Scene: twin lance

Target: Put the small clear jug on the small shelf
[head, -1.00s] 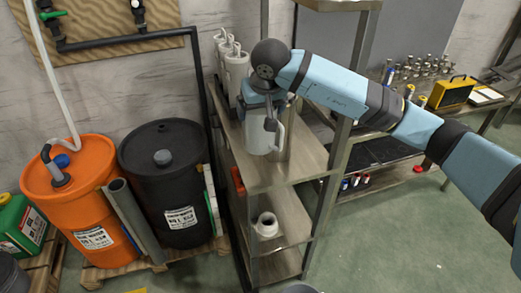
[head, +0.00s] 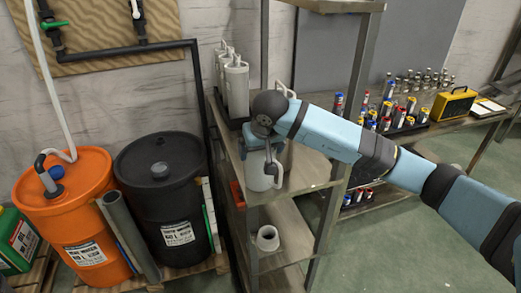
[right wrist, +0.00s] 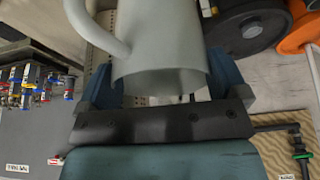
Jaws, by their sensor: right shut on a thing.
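The small clear jug (head: 258,178) looks pale and translucent, with a handle on its right side in the head view. My right gripper (head: 262,140) is shut on it near its upper end, and the jug hangs below. In the right wrist view the jug (right wrist: 160,50) sits between the blue fingers of the gripper (right wrist: 163,88), its handle to the left. The small shelf (head: 305,172) is a metal rack with several boards. The jug is in front of or over its middle board; I cannot tell whether it touches. My left gripper is out of view.
White canisters (head: 236,88) stand on the rack's back left. A white container (head: 267,238) is on a lower board. Rack posts (head: 357,75) stand close to my arm. Black (head: 165,190) and orange (head: 70,215) drums stand left. A bench with a yellow case (head: 453,103) is right.

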